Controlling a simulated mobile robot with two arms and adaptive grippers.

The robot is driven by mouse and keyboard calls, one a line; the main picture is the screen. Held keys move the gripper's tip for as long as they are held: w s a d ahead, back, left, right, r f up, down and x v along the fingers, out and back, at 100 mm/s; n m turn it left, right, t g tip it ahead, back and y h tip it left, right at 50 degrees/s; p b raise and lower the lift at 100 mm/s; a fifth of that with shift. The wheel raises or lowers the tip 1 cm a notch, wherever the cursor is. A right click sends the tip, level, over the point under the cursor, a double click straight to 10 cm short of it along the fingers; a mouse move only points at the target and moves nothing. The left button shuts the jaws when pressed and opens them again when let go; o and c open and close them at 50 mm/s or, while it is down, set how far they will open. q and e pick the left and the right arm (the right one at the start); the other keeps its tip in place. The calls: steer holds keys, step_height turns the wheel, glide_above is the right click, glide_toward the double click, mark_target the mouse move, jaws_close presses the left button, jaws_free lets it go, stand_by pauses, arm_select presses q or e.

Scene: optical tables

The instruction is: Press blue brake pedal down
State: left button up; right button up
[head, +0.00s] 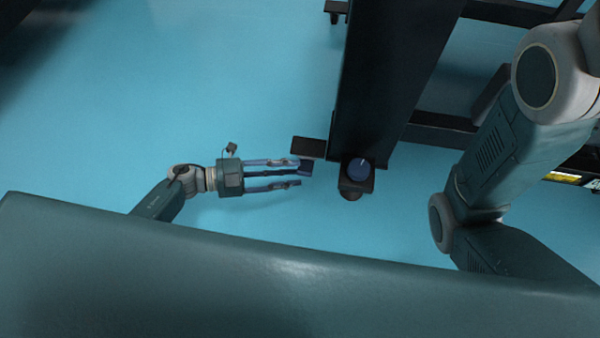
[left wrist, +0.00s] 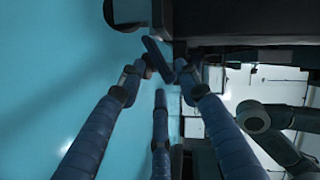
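The blue brake pedal (left wrist: 157,60) shows in the left wrist view as a short dark blue bar beside the dark table structure. In the head view a small dark blue piece (head: 306,168) at the fingertips looks like the same pedal. My left gripper (head: 300,174) reaches in from the left, low over the floor, its long fingers spread and empty. In the left wrist view its fingertips (left wrist: 168,72) are at the pedal's near end; I cannot tell whether they touch it. My right arm shows at the right, but its gripper is out of view.
A dark table frame (head: 395,70) stands ahead, with a dark foot carrying a round blue knob (head: 360,168) right of the gripper. A black block (head: 308,147) sits just beyond the fingertips. The blue floor (head: 180,90) is clear at the left.

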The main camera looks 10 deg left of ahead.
mark_target(299, 172)
arm_select(q)
steer(key=shift+b+x, duration=0.4)
steer(key=shift+x, duration=1.1)
steer(key=shift+c, duration=0.5)
jaws_close()
step_height(299, 172, down, 3)
steer(key=m+t+h+b, duration=0.1)
steer(key=m+b, duration=0.2)
steer(key=b, duration=0.3)
steer(key=shift+s+m, duration=0.15)
steer(key=shift+m, duration=0.15)
steer(key=shift+a+m+t+h+b, duration=0.1)
steer(key=shift+m+t+h+b, duration=0.2)
steer(key=shift+m+b, duration=0.25)
steer(key=shift+r, duration=0.1)
steer(key=shift+o, duration=0.5)
jaws_free()
